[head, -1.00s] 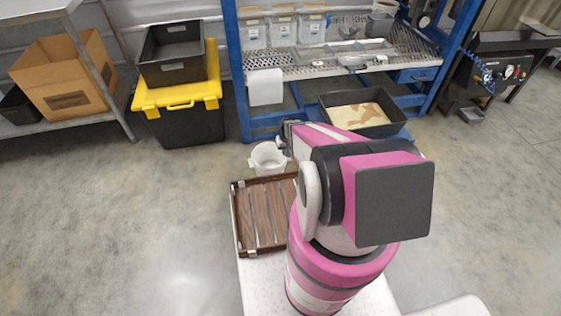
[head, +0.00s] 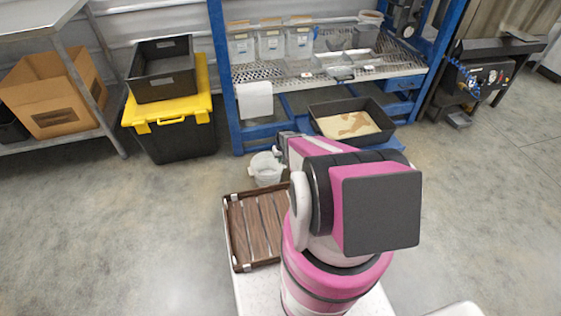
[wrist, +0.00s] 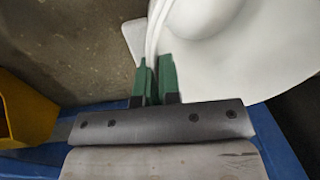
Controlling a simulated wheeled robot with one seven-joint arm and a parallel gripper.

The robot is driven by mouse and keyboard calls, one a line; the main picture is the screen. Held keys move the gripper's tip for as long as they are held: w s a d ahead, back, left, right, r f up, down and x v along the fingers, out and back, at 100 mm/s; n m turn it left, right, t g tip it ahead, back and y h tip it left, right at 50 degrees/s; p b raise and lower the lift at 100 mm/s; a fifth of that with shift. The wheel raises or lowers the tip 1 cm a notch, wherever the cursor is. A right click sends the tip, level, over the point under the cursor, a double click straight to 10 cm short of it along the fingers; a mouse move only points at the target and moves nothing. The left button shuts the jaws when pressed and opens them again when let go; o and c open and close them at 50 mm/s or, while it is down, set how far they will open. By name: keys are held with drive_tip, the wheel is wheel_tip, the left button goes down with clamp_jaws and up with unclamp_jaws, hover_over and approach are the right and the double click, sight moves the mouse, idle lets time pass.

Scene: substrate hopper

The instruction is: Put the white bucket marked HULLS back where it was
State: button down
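A white bucket (head: 266,170) hangs at my gripper (head: 281,146), just beyond the far edge of the tray on my base. No HULLS marking is legible on it. In the wrist view, the green fingers of my gripper (wrist: 156,78) are close together on the thin rim of the white bucket (wrist: 215,60). The bucket's pale inside fills the upper right there. My arm hides part of the area right of the bucket in the head view.
A blue rack (head: 228,110) stands ahead, with labelled clear bins (head: 271,43) and a grey tub (head: 366,36) on its perforated shelf. A black tray of pale material (head: 385,110) sits low in it. A yellow-lidded black tote (head: 180,140) stands left. Floor at left is clear.

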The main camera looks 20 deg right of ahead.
drive_tip(key=shift+f, duration=0.55)
drive_tip(key=c, duration=1.3)
unclamp_jaws()
wheel_tip(320, 180, up, 12)
drive_tip(key=d, duration=0.1)
drive_tip(key=s+a+r, duration=0.3)
drive_tip(key=s+r, duration=0.4)
drive_tip(key=r, duration=0.3)
drive_tip(key=s+a+r, duration=0.3)
drive_tip(key=s+r, duration=0.5)
drive_tip(key=r, duration=0.2)
drive_tip(key=s+a+r+h, duration=0.1)
drive_tip(key=s+a+r, duration=0.2)
drive_tip(key=s+r, duration=0.4)
wheel_tip(320, 180, up, 4)
drive_tip(key=shift+s+a+f, duration=0.15)
drive_tip(key=shift+a, duration=0.05)
